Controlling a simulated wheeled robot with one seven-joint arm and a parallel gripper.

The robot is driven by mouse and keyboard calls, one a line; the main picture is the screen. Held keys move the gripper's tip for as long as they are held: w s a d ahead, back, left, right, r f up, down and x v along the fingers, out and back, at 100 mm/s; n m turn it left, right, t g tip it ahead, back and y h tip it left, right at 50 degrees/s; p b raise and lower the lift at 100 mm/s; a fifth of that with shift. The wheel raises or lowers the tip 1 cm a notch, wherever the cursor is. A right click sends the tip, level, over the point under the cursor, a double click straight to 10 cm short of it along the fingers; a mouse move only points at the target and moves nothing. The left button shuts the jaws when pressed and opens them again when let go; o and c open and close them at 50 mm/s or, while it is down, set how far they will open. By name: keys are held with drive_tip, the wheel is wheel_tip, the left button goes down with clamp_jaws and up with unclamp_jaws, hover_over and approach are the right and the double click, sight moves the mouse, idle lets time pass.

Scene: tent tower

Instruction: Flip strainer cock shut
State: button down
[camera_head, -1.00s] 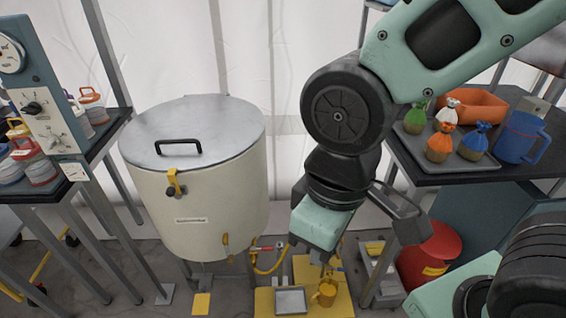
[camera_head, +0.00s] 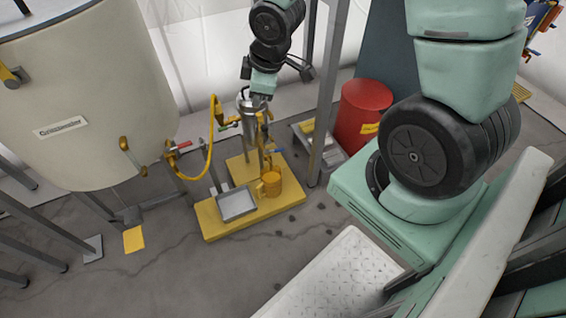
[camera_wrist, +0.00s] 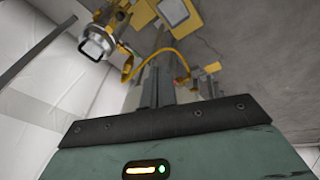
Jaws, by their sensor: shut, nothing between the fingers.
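A steel strainer (camera_head: 245,105) stands upright on a stand over the yellow base (camera_head: 222,222). A small green-tipped lever (camera_head: 229,125) shows at its left side, by the yellow hose; I cannot tell for sure that this is the strainer cock, or how it is set. The strainer also shows at the upper left of the wrist view (camera_wrist: 98,42), with a loop handle on top. My gripper (camera_head: 258,103) is above and beside the strainer, partly covering it. Its shut fingers (camera_wrist: 160,80) hold nothing in the wrist view, apart from the strainer there.
A red-handled valve (camera_head: 180,147) joins the cream tank (camera_head: 85,100) to the yellow hose (camera_head: 210,150). A post (camera_head: 326,95) and red drum (camera_head: 362,115) stand to the right.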

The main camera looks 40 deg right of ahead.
drive_tip(key=w+d+f+b, duration=0.1)
drive_tip(key=d+f+b, duration=0.3)
drive_tip(key=f, duration=0.3)
drive_tip(key=d+f+b, duration=0.4)
drive_tip(key=f, duration=0.4)
drive_tip(key=n+t+b, duration=0.2)
drive_tip(key=b, duration=1.1)
approach(276, 151)
wheel_tip(276, 151, down, 4)
drive_tip(key=shift+w+d+f+y+b, duration=0.15)
drive_tip(key=shift+w+f+y+b, duration=0.1)
drive_tip(key=shift+w+f, duration=0.2)
drive_tip(key=shift+w+d+f+y+b, duration=0.2)
drive_tip(key=shift+w+f+b, duration=0.1)
drive_tip(key=shift+w, duration=0.25)
